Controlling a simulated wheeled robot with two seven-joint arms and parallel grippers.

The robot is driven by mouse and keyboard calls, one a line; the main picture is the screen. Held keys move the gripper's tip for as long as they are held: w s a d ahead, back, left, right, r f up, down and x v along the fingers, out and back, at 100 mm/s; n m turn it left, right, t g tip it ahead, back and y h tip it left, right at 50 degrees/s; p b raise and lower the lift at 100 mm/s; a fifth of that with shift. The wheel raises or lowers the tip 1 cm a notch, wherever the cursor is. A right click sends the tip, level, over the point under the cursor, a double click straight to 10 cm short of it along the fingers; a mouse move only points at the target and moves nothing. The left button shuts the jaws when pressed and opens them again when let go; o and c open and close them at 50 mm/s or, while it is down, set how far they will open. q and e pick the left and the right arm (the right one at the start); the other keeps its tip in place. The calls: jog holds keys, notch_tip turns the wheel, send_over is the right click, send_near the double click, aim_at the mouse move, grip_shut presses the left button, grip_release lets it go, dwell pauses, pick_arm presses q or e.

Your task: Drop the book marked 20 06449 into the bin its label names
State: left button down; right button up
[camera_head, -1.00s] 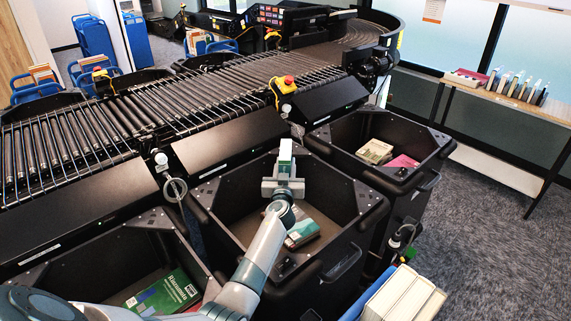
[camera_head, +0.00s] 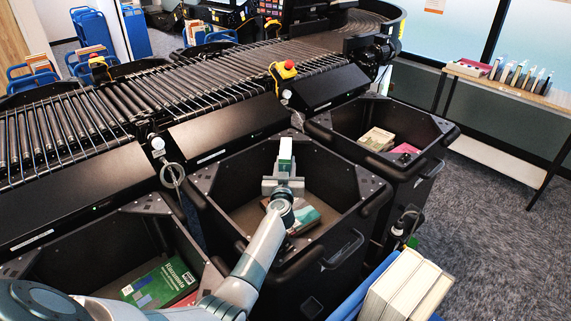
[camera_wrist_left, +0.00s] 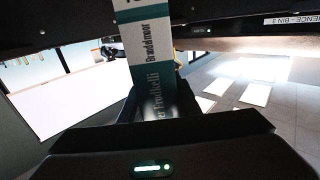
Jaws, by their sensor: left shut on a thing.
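My left gripper (camera_head: 283,182) is shut on a book (camera_head: 285,152), held upright above the middle black bin (camera_head: 338,232). In the head view the book shows pale with a green edge. In the left wrist view the held book (camera_wrist_left: 148,45) shows a white and teal spine with "Brandsmoor" lettering; no number 20 06449 is readable. A label reading "...ENCE - BIN 3" (camera_wrist_left: 291,21) shows at the upper right of the wrist view. A teal and red book (camera_head: 304,218) lies inside the middle bin, partly hidden by my arm. My right gripper is out of view.
The left bin (camera_head: 200,258) holds a green book (camera_head: 160,283). The right bin (camera_head: 432,150) holds a few books (camera_head: 377,140). The roller conveyor (camera_head: 150,95) runs behind the bins. Pale books (camera_head: 405,287) stand at the lower right. Grey carpet is clear on the right.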

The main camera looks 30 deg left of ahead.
aim_at(285, 154)
pick_arm(q)
jog(key=c, duration=1.3)
grip_release()
jog(key=shift+r, duration=0.1)
jog(key=shift+o, duration=0.2)
notch_tip(285, 154, up, 4)
jog(key=shift+f+p, duration=0.1)
jog(key=shift+p, duration=0.35)
jog(key=d+r+b, duration=0.3)
jog(key=d+r, duration=0.4)
jog(key=d, duration=0.4)
jog(key=shift+s+d+b, duration=0.3)
jog(key=shift+s+d, duration=0.05)
jog(key=shift+d, duration=0.05)
jog(key=shift+r, duration=0.1)
